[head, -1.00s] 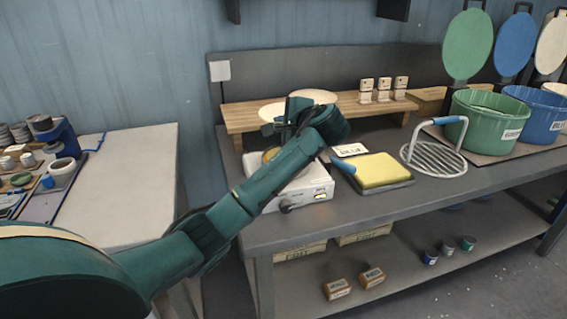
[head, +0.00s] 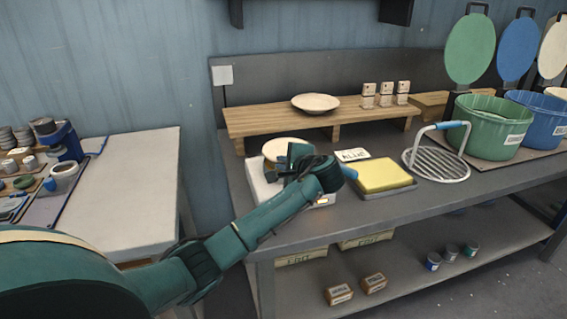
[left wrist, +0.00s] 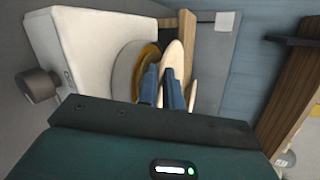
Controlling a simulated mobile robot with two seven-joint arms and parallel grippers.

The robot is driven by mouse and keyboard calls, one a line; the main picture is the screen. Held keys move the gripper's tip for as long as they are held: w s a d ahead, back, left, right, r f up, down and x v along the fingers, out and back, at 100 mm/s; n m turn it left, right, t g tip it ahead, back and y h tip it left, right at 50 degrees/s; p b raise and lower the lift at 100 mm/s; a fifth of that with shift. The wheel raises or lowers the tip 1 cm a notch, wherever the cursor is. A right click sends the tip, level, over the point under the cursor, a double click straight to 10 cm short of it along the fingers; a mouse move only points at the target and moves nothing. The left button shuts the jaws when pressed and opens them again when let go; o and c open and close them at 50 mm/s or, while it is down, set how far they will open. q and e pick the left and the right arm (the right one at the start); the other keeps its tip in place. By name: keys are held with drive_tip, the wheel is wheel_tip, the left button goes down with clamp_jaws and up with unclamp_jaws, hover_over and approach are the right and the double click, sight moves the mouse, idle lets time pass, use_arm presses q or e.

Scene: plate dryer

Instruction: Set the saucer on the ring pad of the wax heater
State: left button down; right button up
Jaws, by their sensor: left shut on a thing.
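The cream saucer (head: 287,149) is held roughly level over the white wax heater (head: 262,190) on the bench. My left gripper (head: 297,160) is shut on the saucer's near edge. In the left wrist view the two fingers (left wrist: 163,90) pinch the saucer (left wrist: 174,62), seen edge-on. The heater's ring pad (left wrist: 146,62) shows beside it there, golden and round, with the saucer facing it. Whether the saucer touches the pad I cannot tell. In the head view the saucer and gripper hide the pad. My right gripper is not in view.
A second cream dish (head: 316,102) sits on the wooden riser (head: 250,122) behind the heater. A yellow sponge-like block (head: 383,176) on a dark tray, a label card (head: 352,155) and a wire rack (head: 437,163) stand to the right. Green (head: 486,127) and blue tubs stand farther right.

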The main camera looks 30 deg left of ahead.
use_arm(q)
drive_tip(key=c, duration=1.6)
unclamp_jaws()
drive_tip(key=shift+o, duration=0.2)
drive_tip(key=v, duration=1.2)
drive_tip(key=shift+d+f, duration=0.1)
